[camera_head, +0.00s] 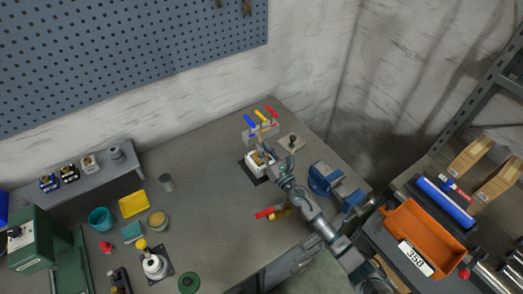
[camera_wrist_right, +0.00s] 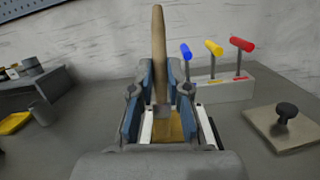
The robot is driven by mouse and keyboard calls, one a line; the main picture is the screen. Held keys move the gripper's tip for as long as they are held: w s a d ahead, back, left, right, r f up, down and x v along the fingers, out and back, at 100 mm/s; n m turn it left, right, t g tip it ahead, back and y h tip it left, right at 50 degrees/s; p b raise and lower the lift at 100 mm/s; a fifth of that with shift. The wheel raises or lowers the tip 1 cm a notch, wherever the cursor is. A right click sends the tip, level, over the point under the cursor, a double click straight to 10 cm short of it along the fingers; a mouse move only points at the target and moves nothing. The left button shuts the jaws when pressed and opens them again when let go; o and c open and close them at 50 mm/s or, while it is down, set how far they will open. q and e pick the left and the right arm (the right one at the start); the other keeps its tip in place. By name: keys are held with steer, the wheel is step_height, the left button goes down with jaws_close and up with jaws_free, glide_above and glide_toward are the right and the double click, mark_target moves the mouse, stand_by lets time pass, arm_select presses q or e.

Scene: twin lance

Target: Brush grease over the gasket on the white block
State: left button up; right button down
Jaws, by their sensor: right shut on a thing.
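The white block (camera_head: 252,167) sits on a dark mat on the bench, with a yellowish top face. In the right wrist view its white edge (camera_wrist_right: 147,125) and a yellow-brown patch show between my fingers; I cannot tell the gasket from brush bristles there. My right gripper (camera_head: 283,168) is over the block's right side. In the right wrist view the gripper (camera_wrist_right: 160,100) is shut on a brush with a wooden handle (camera_wrist_right: 159,50), which stands nearly upright, its lower end at the block. My left gripper is not in view.
A rack with blue, yellow and red handles (camera_wrist_right: 222,90) stands behind the block. A plate with a black knob (camera_wrist_right: 284,125) lies to its right. A blue vise (camera_head: 335,183) is right of my arm. A red-handled tool (camera_head: 268,211) lies in front.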

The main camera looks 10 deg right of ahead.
steer(key=shift+w+d+b, duration=0.25)
steer(key=shift+w+d, duration=0.05)
steer(key=shift+d, duration=0.35)
steer(key=shift+w+d+b, duration=0.25)
steer(key=shift+d, duration=0.4)
steer(key=shift+w+d+b, duration=0.25)
steer(key=shift+w+d, duration=0.05)
steer(key=shift+d, duration=0.35)
steer(key=shift+s+a+p, duration=0.3)
steer(key=shift+s+a, duration=0.05)
steer(key=shift+a, duration=0.5)
steer(key=shift+s+a+p, duration=0.35)
steer(key=shift+s+a, duration=0.05)
steer(key=shift+a, duration=0.4)
steer(key=shift+s+a+p, duration=0.3)
steer(key=shift+s+a, duration=0.05)
steer(key=shift+a, duration=0.5)
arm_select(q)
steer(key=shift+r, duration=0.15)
